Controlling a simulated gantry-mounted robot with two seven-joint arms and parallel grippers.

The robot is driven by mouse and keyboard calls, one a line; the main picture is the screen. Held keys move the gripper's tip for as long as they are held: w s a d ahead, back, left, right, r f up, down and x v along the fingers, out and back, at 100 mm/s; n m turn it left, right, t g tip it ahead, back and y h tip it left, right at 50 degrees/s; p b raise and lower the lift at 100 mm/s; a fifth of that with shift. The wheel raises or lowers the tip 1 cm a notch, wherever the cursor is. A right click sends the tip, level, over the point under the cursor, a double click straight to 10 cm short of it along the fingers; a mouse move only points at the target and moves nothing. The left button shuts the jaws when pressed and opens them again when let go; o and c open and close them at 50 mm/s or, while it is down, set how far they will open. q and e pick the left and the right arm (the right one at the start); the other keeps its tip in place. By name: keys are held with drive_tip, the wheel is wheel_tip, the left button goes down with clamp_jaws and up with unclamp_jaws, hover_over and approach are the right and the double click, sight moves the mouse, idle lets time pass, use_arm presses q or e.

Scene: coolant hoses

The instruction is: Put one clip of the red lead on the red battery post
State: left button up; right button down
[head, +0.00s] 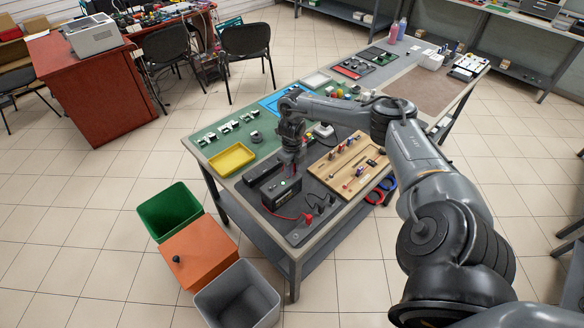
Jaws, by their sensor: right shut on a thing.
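A black battery (282,193) sits on the dark mat near the front of the workbench. My right gripper (290,168) points down just above and behind the battery's top. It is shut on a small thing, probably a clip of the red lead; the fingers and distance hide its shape. The battery posts are too small to tell, and I cannot tell whether the held thing touches one. My left gripper is out of view.
A wooden board (345,177) with small fittings lies right of the battery. A yellow tray (232,159) lies to the left on the green mat. Green (170,211) and grey (237,299) bins stand on the floor in front. Red and blue hose rings hang at the bench's right edge.

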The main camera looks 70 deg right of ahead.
drive_tip(key=shift+f, duration=0.1)
idle(0.5)
drive_tip(key=c, duration=0.6)
unclamp_jaws()
drive_tip(key=shift+r+p, duration=0.7)
drive_tip(key=shift+r, duration=0.1)
wheel_tip(320, 180, up, 8)
drive_tip(key=p, duration=0.6)
drive_tip(key=shift+f, duration=0.25)
